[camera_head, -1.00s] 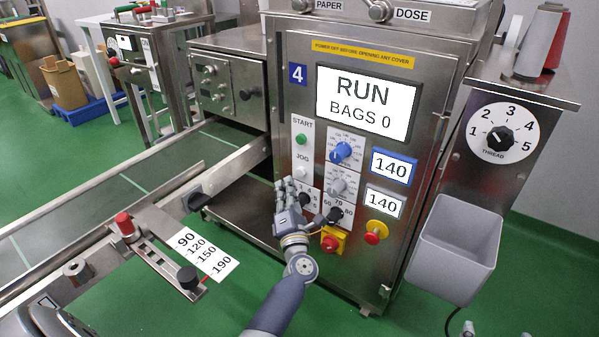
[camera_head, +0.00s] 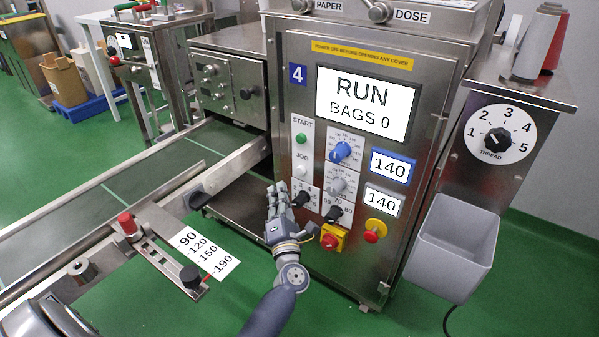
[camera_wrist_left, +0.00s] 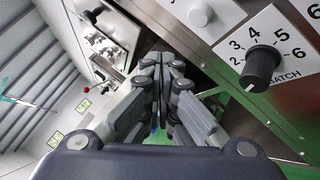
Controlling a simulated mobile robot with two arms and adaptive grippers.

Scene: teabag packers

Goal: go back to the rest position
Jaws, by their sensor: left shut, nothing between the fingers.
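My left gripper (camera_head: 277,187) is shut and empty, in front of the lower left of the steel machine's panel in the head view. Its fingers point up, just left of the black batch knob (camera_head: 301,199). In the left wrist view the closed fingers (camera_wrist_left: 166,62) stand in the middle, with the batch knob (camera_wrist_left: 262,64) to their right and apart from them. The machine's screen (camera_head: 367,104) reads RUN, BAGS 0. My right gripper is not in view.
A grey bin (camera_head: 453,247) hangs at the right under the thread dial (camera_head: 497,141). A red button on a yellow box (camera_head: 331,240) sits close to my left wrist. A conveyor (camera_head: 95,205) and a slide with a red knob (camera_head: 126,224) lie to the left. Green floor is open below.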

